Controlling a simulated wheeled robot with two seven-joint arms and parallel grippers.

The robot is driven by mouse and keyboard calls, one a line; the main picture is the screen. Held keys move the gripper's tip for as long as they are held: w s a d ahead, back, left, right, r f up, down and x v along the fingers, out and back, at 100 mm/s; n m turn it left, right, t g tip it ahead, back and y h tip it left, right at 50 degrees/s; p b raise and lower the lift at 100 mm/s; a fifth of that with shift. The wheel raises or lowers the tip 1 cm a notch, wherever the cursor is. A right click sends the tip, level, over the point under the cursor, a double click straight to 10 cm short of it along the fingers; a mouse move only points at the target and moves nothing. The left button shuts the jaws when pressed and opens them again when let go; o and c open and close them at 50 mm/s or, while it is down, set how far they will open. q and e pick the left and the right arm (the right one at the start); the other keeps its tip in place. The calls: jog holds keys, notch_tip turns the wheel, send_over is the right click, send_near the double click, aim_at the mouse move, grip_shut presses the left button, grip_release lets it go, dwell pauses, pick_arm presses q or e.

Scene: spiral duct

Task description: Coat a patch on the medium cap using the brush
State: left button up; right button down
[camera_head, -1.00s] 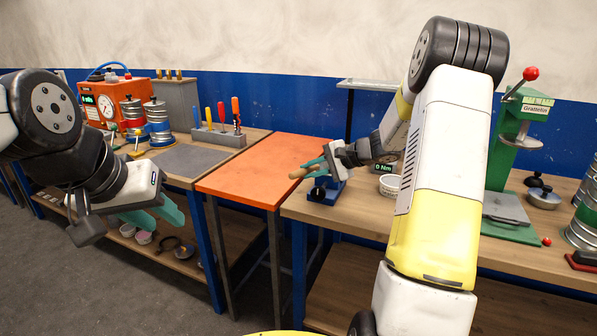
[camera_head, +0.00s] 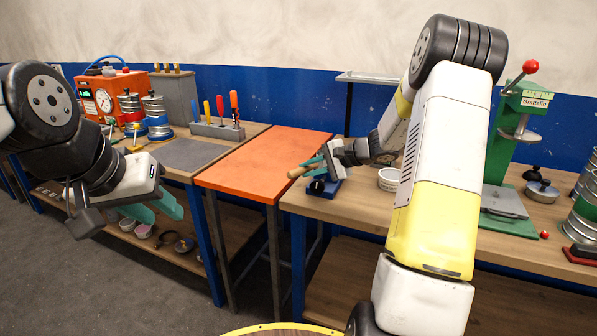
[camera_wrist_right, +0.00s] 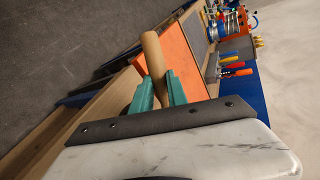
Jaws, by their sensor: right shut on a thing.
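My right gripper (camera_head: 318,166) is shut on a wooden handle (camera_head: 297,171), seemingly the brush's, over the right bench near the orange table. In the right wrist view, the pale round handle (camera_wrist_right: 152,52) sticks out between the teal fingers; no bristles can be made out. My left gripper (camera_head: 163,212) is open and empty at the left, in front of the left bench. I cannot tell which thing is the medium cap. Silver cylinders with coloured bands stand on the left bench (camera_head: 155,115) and at the right edge (camera_head: 583,220).
An orange-topped table (camera_head: 265,160) stands between the two benches, its top clear. A white tub (camera_head: 389,179) and a green press (camera_head: 510,160) stand on the right bench. A rack of screwdrivers (camera_head: 217,131) and a grey mat (camera_head: 190,153) are on the left bench.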

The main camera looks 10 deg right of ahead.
aim_at(292, 174)
jog(key=shift+r, duration=0.9)
jog(key=shift+a, duration=0.1)
jog(key=shift+s+a, duration=0.55)
jog(key=shift+s, duration=0.25)
jog(key=shift+s+a, duration=0.5)
jog(key=shift+s, duration=0.35)
jog(key=shift+s+a, duration=0.55)
jog(key=shift+s, duration=0.25)
jog(key=shift+s+a, duration=0.1)
jog(key=shift+s+a, duration=0.4)
jog(key=shift+s, duration=0.2)
jog(key=shift+s+a, duration=0.35)
jog(key=shift+s, duration=0.2)
jog(key=shift+w+d, duration=0.1)
jog(key=shift+w, duration=0.05)
jog(key=shift+g+y, duration=0.3)
jog(key=shift+y, duration=0.1)
jog(key=shift+w+d, duration=1.15)
jog(key=shift+w, duration=0.3)
jog(key=shift+w+d, duration=1.1)
jog(key=shift+w, duration=0.3)
